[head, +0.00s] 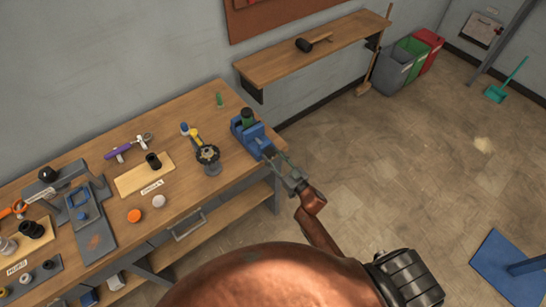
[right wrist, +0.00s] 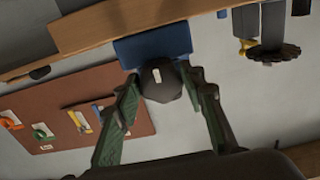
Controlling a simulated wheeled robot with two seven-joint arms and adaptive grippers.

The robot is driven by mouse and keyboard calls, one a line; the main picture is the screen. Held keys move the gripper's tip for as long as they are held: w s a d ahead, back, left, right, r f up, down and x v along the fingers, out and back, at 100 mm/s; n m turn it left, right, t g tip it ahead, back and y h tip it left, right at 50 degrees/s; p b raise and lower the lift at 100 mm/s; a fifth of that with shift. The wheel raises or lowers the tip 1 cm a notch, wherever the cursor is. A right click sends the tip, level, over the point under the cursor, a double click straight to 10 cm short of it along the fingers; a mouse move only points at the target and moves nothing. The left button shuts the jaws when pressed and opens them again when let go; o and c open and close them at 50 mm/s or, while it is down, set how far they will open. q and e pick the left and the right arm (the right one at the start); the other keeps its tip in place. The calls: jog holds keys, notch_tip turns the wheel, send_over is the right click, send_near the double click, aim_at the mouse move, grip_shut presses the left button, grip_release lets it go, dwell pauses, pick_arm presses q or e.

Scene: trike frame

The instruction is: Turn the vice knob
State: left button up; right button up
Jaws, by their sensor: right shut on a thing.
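The blue vice (head: 248,135) stands at the right front corner of the wooden bench, with a dark green cylinder (head: 248,117) at its top. In the right wrist view the vice (right wrist: 152,46) shows as a blue block under the bench edge. The dark, faceted vice knob (right wrist: 161,81) with a small pale mark sits in front of it. My right gripper (head: 281,164) reaches the vice's front side. In the right wrist view its green-padded fingers (right wrist: 165,92) are on either side of the knob, shut on it. In the head view the gripper hides the knob. My left gripper is not in view.
The bench (head: 188,105) holds a black-and-yellow stand (head: 207,155), a purple-handled tool (head: 120,151), a wooden board (head: 143,178) and several small parts left of the vice. A wall shelf (head: 310,50) with a mallet is behind.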

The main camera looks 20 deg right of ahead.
jog(key=shift+n, duration=0.3)
jog(key=n+b, duration=0.1)
jog(key=n, duration=0.3)
jog(key=n+b, duration=0.1)
jog(key=n, duration=0.5)
jog(key=shift+d+b, duration=0.15)
jog(key=shift+b, duration=0.25)
jog(key=n+b, duration=0.2)
jog(key=n, duration=0.4)
jog(key=shift+b, duration=0.4)
jog(key=shift+r+n+b, duration=0.15)
jog(key=shift+n+b, duration=0.95)
jog(key=shift+n, duration=1.5)
jog(key=o, duration=1.2)
jog(key=shift+c, duration=0.2)
